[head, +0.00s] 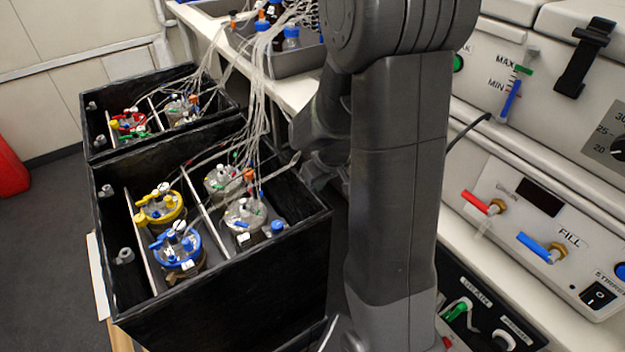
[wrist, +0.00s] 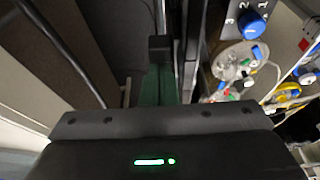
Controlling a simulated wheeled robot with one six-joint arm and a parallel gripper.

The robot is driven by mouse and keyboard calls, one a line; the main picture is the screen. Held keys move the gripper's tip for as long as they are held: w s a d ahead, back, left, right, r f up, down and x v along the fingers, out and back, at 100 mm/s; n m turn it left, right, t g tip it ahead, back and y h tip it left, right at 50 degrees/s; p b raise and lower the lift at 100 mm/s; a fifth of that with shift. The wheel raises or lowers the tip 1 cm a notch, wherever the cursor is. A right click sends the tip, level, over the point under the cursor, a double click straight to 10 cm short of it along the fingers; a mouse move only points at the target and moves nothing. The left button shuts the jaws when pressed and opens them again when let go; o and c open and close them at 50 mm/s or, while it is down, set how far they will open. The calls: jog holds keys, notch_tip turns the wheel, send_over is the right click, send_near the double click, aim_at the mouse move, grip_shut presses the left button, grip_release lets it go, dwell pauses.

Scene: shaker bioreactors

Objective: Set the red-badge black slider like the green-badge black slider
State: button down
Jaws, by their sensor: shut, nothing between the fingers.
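I cannot make out a black slider with a red badge or one with a green badge for certain in either view. In the head view, a black panel (head: 486,332) low at the right carries a green part (head: 457,312) and dark round fittings; a small red spot shows at its lower left, partly behind my arm. My gripper (wrist: 160,48) shows in the wrist view as dark fingers close together, shut and empty, pointing away from the camera. In the head view its fingers are hidden behind my arm. I see no contact with any control.
Black open boxes (head: 222,292) with capped vessels and tubing stand at the left. A bottle tray (head: 295,62) stands behind.

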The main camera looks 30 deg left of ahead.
jog(key=shift+s+d, duration=0.1)
dwell(0.3)
jog(key=p+v, duration=0.1)
jog(key=v, duration=1.2)
jog(key=shift+r, duration=0.4)
jog(key=b+x, duration=0.1)
jog(key=x, duration=1.2)
jog(key=shift+f, duration=0.4)
jog(key=shift+w+a+f, duration=0.1)
jog(key=shift+w+a, duration=0.1)
jog(key=shift+a, duration=0.15)
